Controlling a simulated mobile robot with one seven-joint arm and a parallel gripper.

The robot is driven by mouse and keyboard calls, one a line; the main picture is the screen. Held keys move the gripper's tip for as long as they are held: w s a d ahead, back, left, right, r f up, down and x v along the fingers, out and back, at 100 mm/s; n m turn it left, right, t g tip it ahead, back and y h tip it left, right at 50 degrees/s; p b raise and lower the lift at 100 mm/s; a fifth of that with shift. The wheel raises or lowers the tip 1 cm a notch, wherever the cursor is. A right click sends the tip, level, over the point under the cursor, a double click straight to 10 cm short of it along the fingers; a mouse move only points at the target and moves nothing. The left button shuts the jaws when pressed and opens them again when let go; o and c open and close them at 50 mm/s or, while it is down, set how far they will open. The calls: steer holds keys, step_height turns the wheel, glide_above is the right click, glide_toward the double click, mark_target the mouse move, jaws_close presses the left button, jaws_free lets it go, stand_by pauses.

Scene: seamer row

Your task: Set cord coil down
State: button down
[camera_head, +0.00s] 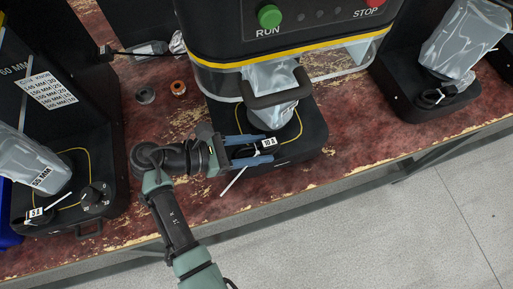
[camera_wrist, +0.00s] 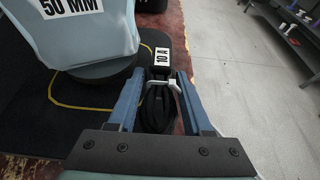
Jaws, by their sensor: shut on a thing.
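The cord coil is a black bundle with a white "10 A" tag and a white tie, seen in the wrist view (camera_wrist: 157,108). My gripper (camera_wrist: 160,82) is shut on it, with one blue finger on each side. In the head view my gripper (camera_head: 262,149) holds the coil, mostly hidden between the fingers, over the front of the middle machine's black base (camera_head: 300,150). The tag (camera_head: 268,143) faces up and a white tie tail sticks out toward the front. I cannot tell whether the coil touches the base.
Other machines stand left and right. The bench's front edge is close.

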steer(key=shift+w+f, duration=0.25)
steer(key=shift+f, duration=0.5)
steer(key=c, duration=0.6)
jaws_free()
